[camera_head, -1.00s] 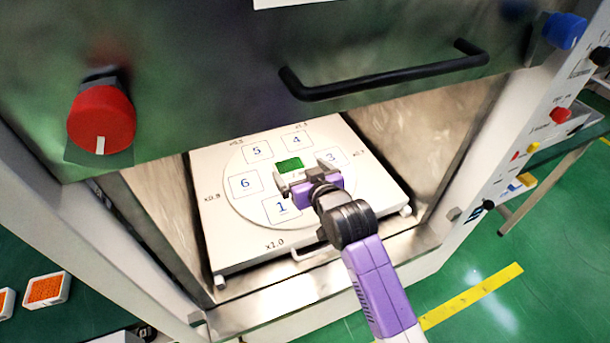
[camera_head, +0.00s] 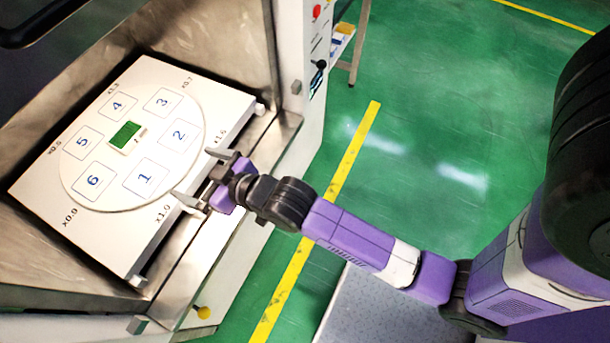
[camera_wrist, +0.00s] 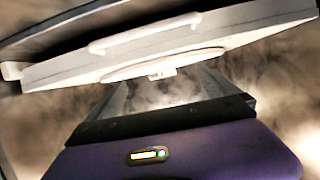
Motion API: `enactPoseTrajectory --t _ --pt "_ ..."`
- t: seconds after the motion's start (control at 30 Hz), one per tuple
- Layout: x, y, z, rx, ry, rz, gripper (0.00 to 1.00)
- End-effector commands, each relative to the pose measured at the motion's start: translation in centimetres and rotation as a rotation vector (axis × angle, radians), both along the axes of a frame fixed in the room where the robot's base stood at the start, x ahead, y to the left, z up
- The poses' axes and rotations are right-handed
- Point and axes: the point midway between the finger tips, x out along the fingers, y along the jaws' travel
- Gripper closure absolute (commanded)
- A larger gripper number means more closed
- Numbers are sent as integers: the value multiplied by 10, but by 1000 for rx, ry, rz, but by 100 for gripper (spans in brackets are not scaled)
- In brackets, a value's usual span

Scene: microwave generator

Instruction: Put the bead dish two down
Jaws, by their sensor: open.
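A small white dish of green beads (camera_head: 124,137) sits at the middle of the round turntable plate (camera_head: 100,200), inside the open oven. A tiny mark beside the beads looks like a "2". Numbered squares 1 to 6 ring the dish; square 2 (camera_head: 179,136) is to its right. My gripper (camera_head: 196,175) is open and empty at the tray's front edge, apart from the dish. In the wrist view, the open fingers (camera_wrist: 163,88) show below a small white block on the plate, probably the dish (camera_wrist: 161,73).
The white tray (camera_head: 75,225) under the plate has scale marks along its edges. Its handle (camera_wrist: 145,35) shows in the wrist view. Metal oven walls (camera_head: 225,40) stand at the sides, and the raised door's black handle (camera_head: 40,22) is at top left. Green floor lies open on the right.

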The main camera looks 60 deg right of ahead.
Motion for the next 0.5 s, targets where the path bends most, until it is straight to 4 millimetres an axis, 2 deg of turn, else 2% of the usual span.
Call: enactPoseTrajectory --t 0.03,0.2,0.37,0.5 --pt "-27 1 -8 2 4 -1 1" --pt "-103 1 -12 4 -16 -5 1" --pt "-170 -1 0 2 -36 -7 1" --pt "-224 -2 21 -3 -51 -6 1"
